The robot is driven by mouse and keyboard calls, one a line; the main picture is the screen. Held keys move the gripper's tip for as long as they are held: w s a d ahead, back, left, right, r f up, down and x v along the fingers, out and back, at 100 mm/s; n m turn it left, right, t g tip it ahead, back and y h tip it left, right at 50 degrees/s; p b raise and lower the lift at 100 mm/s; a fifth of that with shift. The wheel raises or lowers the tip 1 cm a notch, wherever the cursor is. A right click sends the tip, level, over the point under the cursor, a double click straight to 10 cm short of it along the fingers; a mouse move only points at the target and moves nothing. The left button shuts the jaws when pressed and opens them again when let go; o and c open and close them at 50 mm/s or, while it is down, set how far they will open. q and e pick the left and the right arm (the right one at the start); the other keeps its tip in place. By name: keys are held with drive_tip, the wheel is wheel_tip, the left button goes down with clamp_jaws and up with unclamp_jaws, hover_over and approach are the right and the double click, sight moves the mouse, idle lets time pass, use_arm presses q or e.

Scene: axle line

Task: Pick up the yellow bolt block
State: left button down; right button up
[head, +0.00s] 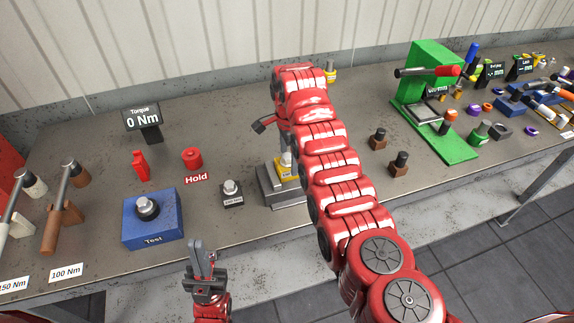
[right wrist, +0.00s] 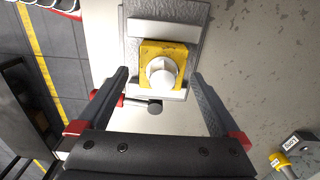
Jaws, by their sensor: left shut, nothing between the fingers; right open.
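The yellow bolt block (right wrist: 148,52) sits in a grey fixture (right wrist: 190,12) in the right wrist view, with a pale round bolt head on top. In the head view the yellow block (head: 287,172) is partly hidden by my right arm. My right gripper (right wrist: 159,76) is open, its fingers spread on either side below the block in the picture; I cannot tell the remaining height. In the head view the right gripper is mostly hidden by the arm. My left gripper (head: 197,244) is shut and empty, in front of the table edge.
A blue Test block (head: 150,222), a small dark bolt block (head: 232,195) and a red Hold button (head: 192,158) stand left of the fixture. Two brown blocks (head: 377,139) and a green press (head: 440,90) stand right. Bare table lies between them.

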sight(287, 165)
drive_tip(key=shift+a+f+p, duration=0.15)
drive_tip(key=shift+f+p, duration=0.2)
drive_tip(key=shift+f, duration=0.7)
drive_tip(key=shift+a+f+p, duration=0.1)
drive_tip(key=shift+f+p, duration=0.25)
drive_tip(key=shift+f, duration=0.65)
clamp_jaws()
